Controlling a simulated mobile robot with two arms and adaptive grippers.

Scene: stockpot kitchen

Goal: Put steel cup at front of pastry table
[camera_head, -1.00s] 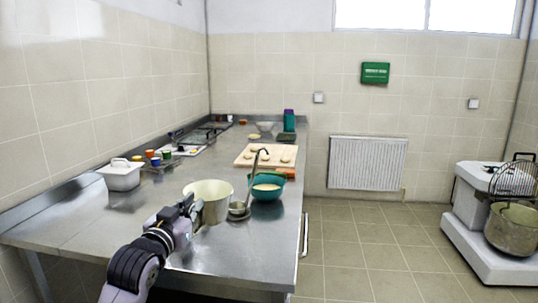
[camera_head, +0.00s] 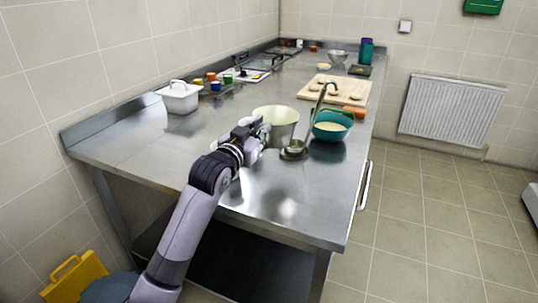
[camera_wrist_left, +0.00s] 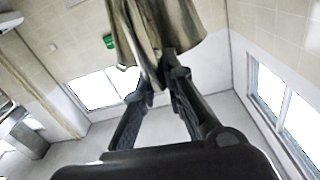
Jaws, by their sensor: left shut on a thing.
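The pastry table (camera_head: 310,215) is a long steel-topped table, and its near end is in the head view. In the left wrist view, my left gripper (camera_wrist_left: 163,72) is shut on a shiny metal thing, which I take to be the steel cup (camera_wrist_left: 180,25). Its upper part runs out of that view. My right gripper is not in view.
A white lidded container (camera_head: 180,98) is at the left, and a wooden board (camera_head: 338,88) lies farther back. The table's near end is bare.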

